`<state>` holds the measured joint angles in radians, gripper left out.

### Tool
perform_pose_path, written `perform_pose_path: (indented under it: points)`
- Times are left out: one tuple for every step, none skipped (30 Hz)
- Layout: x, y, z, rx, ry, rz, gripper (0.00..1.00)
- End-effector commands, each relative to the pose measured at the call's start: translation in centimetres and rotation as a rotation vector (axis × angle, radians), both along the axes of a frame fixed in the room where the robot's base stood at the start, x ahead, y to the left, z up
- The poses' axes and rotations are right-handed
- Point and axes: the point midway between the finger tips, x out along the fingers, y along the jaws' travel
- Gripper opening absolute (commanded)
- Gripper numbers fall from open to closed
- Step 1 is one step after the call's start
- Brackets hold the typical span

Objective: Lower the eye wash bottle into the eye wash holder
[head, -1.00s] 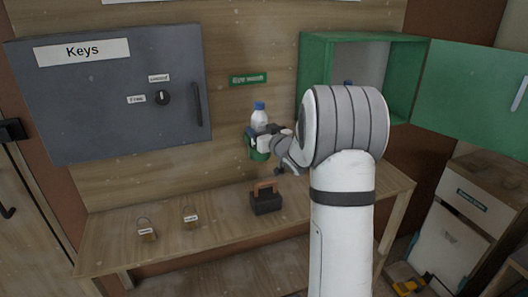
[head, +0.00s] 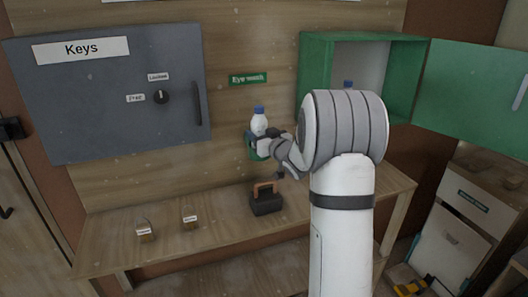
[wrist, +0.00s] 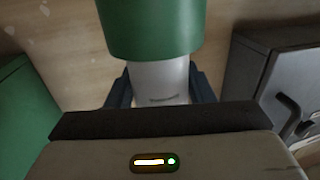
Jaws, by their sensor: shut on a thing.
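The eye wash bottle (head: 259,125) is white with a blue cap and stands upright under the green "Eye wash" sign (head: 248,79). My gripper (head: 264,144) is shut on the bottle's body below the cap. In the wrist view, which is upside down, the bottle (wrist: 158,80) sits between my two dark fingers (wrist: 160,88). The green eye wash holder (wrist: 152,28) covers the bottle's lower end there, so the bottle appears partly inside it. In the head view my gripper hides much of the holder (head: 250,153). The bottle's base is hidden.
A grey key cabinet (head: 110,95) hangs left of the bottle. An open green cabinet (head: 316,60) at right holds another blue-capped thing (head: 348,84). A dark block with a brown handle (head: 266,200) and two tagged padlocks (head: 146,232) rest on the bench (head: 210,240) below.

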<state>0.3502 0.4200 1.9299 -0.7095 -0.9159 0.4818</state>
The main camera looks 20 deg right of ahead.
Motion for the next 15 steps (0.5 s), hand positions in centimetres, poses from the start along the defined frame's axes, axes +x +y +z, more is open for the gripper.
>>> perform_pose_path:
  points:
    - [0.01, 0.00, -0.08, 0.000, -0.002, 0.000, 0.17]
    - [0.01, 0.00, -0.12, 0.000, -0.002, 0.000, 0.17]
    - [0.01, 0.00, -0.18, 0.000, -0.002, 0.000, 0.17]
    - [0.01, 0.00, -0.23, 0.000, -0.002, 0.000, 0.17]
    - [0.01, 0.00, -0.27, 0.000, -0.002, 0.000, 0.17]
    - [0.01, 0.00, -0.33, 0.000, -0.002, 0.000, 0.17]
    - [0.01, -0.01, -0.38, 0.000, -0.002, 0.000, 0.17]
    - [0.01, 0.00, -0.42, 0.000, -0.002, 0.000, 0.17]
    - [0.01, 0.00, -0.48, 0.000, -0.002, 0.000, 0.17]
    - [0.00, -0.01, -0.53, 0.000, -0.002, 0.000, 0.17]
    - [0.00, -0.01, -0.57, 0.000, -0.002, 0.000, 0.17]
    - [0.00, -0.01, -0.63, 0.000, -0.002, 0.000, 0.17]
    - [0.00, -0.01, -0.68, 0.000, -0.002, 0.000, 0.17]
    - [0.00, -0.01, -0.72, 0.000, -0.002, 0.000, 0.17]
    - [0.00, -0.01, -0.78, 0.000, -0.002, 0.000, 0.17]
